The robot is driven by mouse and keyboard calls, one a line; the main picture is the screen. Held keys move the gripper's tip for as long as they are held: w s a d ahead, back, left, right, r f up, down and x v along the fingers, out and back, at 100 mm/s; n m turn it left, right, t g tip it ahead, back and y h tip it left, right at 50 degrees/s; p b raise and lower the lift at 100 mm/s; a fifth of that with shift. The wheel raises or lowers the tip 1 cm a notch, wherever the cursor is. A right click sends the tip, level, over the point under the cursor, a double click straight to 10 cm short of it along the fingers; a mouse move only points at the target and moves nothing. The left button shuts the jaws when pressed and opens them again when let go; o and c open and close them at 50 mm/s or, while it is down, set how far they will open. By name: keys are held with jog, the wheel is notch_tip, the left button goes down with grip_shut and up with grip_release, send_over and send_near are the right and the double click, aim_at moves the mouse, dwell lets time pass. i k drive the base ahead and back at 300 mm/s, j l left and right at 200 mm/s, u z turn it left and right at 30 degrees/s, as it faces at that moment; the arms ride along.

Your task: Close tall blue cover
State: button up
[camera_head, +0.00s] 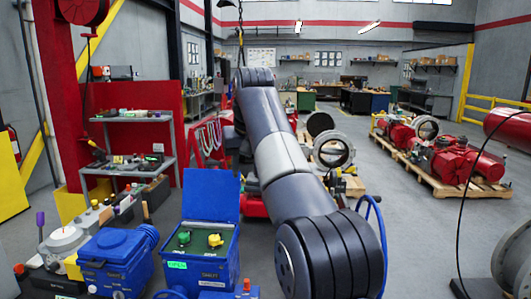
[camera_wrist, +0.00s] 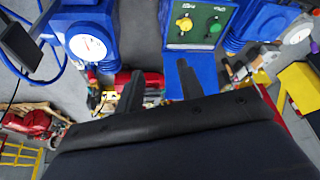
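The tall blue cover (camera_head: 211,193) stands upright, open, at the back of a blue box (camera_head: 205,268) in the head view. Inside the box is a green panel (camera_head: 202,239) with a yellow and a green knob. In the wrist view the scene is turned around. The green panel (camera_wrist: 198,27) is at the top, and the blue cover (camera_wrist: 206,70) shows below it, partly hidden behind a finger. My gripper (camera_wrist: 160,78) shows two dark fingers set apart, with nothing seen between them. The fingers appear near the cover, with no clear contact. The gripper cannot be made out in the head view.
A blue actuator (camera_head: 115,262) sits left of the box. A grey shelf cart (camera_head: 130,166) stands behind it. Red pumps lie on a wooden pallet (camera_head: 450,178) at the right. My arm covers the middle of the head view. Open floor (camera_head: 430,225) lies to its right.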

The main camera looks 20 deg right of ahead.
aim_at(208, 194)
jog(key=i+j+z, duration=0.3)
jog(key=i+j, duration=0.15)
jog(key=j, duration=0.2)
jog(key=i+j+z, duration=0.15)
jog(key=j, duration=0.2)
jog(key=i+j+z, duration=0.15)
jog(key=j, duration=0.25)
jog(key=i+j+z, duration=0.15)
jog(key=j, duration=0.25)
jog(key=i, duration=0.1)
